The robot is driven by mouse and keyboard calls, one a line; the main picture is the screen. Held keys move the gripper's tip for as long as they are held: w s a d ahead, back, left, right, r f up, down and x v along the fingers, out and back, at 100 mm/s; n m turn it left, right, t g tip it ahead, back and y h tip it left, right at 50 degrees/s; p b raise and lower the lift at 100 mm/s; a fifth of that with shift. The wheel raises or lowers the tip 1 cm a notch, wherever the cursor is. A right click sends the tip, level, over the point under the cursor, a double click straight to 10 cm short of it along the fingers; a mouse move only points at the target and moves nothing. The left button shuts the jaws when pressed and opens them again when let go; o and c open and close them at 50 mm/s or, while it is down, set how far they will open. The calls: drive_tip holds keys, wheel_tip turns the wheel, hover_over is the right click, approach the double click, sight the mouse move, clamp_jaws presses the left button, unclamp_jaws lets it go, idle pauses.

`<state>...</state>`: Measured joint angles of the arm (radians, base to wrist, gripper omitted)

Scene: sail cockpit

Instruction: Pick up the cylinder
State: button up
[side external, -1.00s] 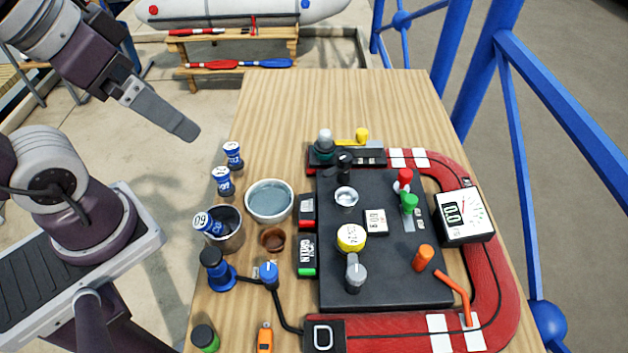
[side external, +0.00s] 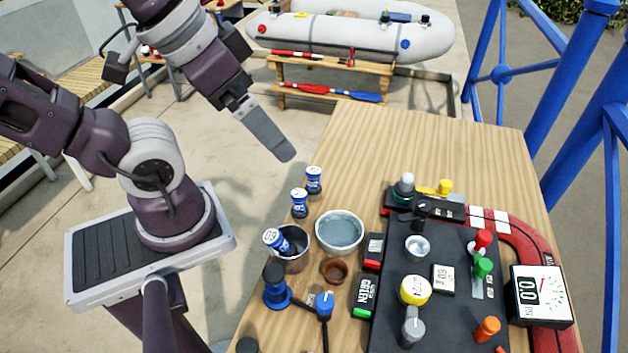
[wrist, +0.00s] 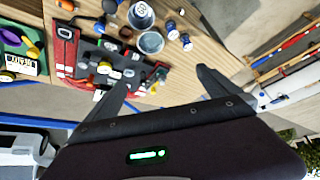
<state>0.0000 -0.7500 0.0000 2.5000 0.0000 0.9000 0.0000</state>
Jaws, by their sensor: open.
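Several objects are cylinder-shaped, and I cannot tell which one the task means. Two small blue-and-white labelled cylinders stand on the table's left side: a far one (side external: 314,181) and a nearer one (side external: 299,204). A third blue-and-white cylinder (side external: 276,240) leans in a metal cup (side external: 293,257). My gripper (side external: 287,155) is above and behind the far cylinder, near the table's left edge, apart from everything. In the wrist view my gripper (wrist: 165,73) has its two fingers spread with nothing between them. The small cylinders show beyond the fingers there.
A bowl of water (side external: 340,230) and a brown cup (side external: 335,271) stand beside the cylinders. A black panel (side external: 455,300) with knobs and switches, a red strip (side external: 535,245) and a gauge box (side external: 541,295) fill the right. The table's far part (side external: 420,150) is clear.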

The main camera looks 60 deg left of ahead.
idle(0.4)
drive_tip(key=c, duration=1.1)
